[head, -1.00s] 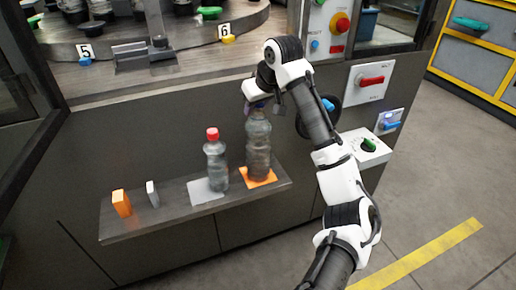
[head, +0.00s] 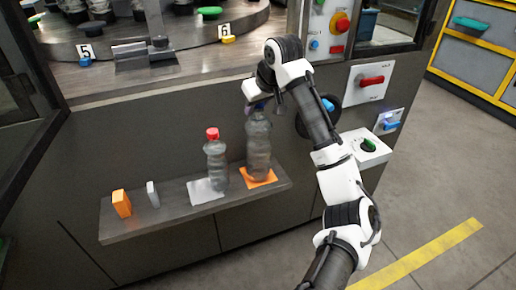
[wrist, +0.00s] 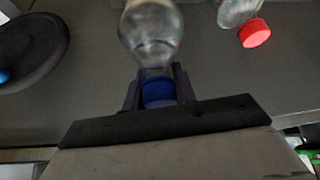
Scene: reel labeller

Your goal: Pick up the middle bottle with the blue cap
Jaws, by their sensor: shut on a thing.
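The clear bottle with the blue cap (head: 258,145) stands upright on the orange square (head: 262,179) on the shelf. In the wrist view its blue cap (wrist: 158,92) sits between the fingers of my gripper (wrist: 158,88), which is shut on it. In the head view my gripper (head: 262,102) is above the bottle, and its fingers are mostly hidden by the arm. I cannot tell whether the bottle's base touches the orange square.
A smaller bottle with a red cap (head: 215,160) stands just left, near a white square (head: 205,191). An orange block (head: 121,203) and a grey block (head: 152,194) stand farther left on the shelf (head: 170,215). A black wheel (wrist: 30,50) and panel switches (head: 372,81) are to the right of the bottle.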

